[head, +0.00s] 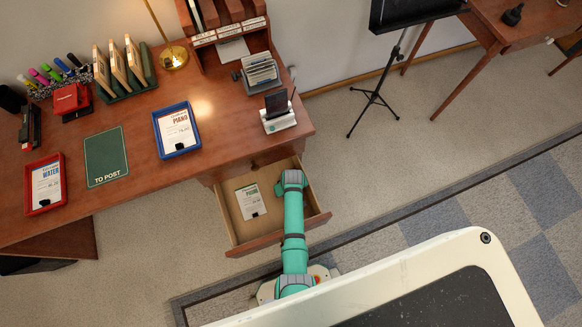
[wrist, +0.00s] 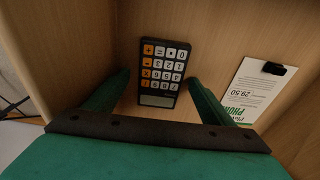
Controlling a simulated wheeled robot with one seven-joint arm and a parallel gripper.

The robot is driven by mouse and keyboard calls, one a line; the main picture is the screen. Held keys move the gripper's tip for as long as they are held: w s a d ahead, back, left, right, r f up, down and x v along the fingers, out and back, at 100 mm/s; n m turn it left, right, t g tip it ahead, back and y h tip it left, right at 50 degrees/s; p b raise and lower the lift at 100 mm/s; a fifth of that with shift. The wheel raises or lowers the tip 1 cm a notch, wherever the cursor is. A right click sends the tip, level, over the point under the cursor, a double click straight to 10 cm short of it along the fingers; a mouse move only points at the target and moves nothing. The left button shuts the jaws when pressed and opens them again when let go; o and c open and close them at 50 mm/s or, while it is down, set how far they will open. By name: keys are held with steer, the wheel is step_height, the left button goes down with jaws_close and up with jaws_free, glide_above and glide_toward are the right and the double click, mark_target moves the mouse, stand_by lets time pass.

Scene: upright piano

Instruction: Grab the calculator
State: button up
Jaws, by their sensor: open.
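The calculator (wrist: 163,72) is dark with white and orange keys. In the wrist view it lies flat on the wooden floor of the open drawer (head: 232,226), with its display end toward me. My gripper (wrist: 160,88) is open, its two green fingers on either side of the calculator's near half, with a gap on both sides. I cannot tell how far above the drawer floor the fingertips are. In the head view my arm reaches over the drawer's right side and hides the calculator.
A clipped paper (wrist: 262,90) lies in the drawer, right of the calculator in the wrist view; it also shows in the head view (head: 250,201). The drawer walls are close around my gripper. The desk (head: 215,150) above holds trays, a card printer-like device (head: 278,113) and files.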

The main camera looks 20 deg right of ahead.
steer(key=shift+w, duration=0.1)
steer(key=c, duration=1.2)
